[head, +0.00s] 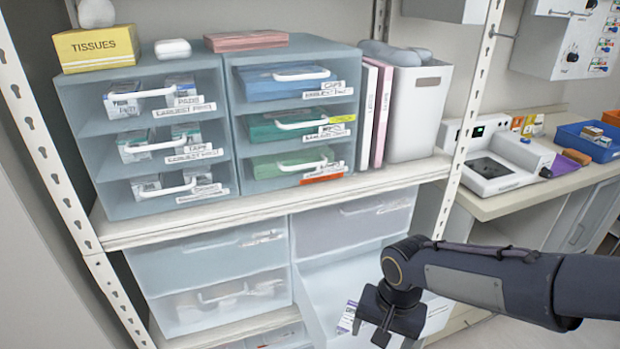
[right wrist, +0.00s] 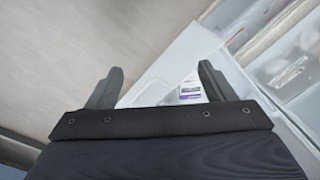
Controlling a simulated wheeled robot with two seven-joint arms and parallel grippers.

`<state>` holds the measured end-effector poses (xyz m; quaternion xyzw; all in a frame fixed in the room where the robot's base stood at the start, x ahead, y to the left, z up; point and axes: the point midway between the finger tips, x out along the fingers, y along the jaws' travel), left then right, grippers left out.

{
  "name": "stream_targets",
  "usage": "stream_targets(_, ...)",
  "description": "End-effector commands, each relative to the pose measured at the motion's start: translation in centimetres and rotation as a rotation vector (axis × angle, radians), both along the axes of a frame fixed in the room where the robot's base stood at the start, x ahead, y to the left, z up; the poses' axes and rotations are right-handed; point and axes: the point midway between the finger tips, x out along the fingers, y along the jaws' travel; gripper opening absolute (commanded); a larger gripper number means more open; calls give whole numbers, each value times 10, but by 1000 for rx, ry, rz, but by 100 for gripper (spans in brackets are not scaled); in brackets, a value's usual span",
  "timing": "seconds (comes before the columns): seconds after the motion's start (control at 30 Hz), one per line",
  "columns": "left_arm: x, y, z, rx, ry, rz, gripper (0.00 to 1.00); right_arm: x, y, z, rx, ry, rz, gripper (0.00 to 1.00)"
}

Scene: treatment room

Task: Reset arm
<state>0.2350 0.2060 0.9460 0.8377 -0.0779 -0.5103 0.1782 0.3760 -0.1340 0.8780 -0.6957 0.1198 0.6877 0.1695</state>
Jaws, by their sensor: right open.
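My right arm comes in from the right in the head view. Its right gripper (head: 368,334) points down in front of the lower shelf, over a pulled-out white drawer (head: 318,290). In the right wrist view the two fingers of the right gripper (right wrist: 158,80) stand wide apart with nothing between them. Beyond them the white drawer shows with a small printed packet (right wrist: 190,90) in it. The packet (head: 347,317) also shows beside the gripper in the head view, apart from the fingers as far as I can tell. My left gripper is not in view.
A metal shelf (head: 270,212) bears blue-grey drawer units (head: 150,75), a yellow tissue box (head: 97,48) and a white bin (head: 418,110). A shelf post (head: 470,110) stands close to my arm. At right a counter (head: 520,200) holds a white device (head: 495,160) and a blue tray (head: 585,140).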

Motion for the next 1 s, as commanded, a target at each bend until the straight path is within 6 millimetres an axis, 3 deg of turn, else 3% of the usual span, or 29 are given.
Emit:
stream_targets(0.37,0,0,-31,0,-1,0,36,-39,-38,6,128,-109,56,76)
stream_targets(0.6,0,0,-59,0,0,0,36,-86,-63,1,206,-270,128,76)
stream_targets(1.0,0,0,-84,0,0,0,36,-130,-72,-16,210,-461,212,76)
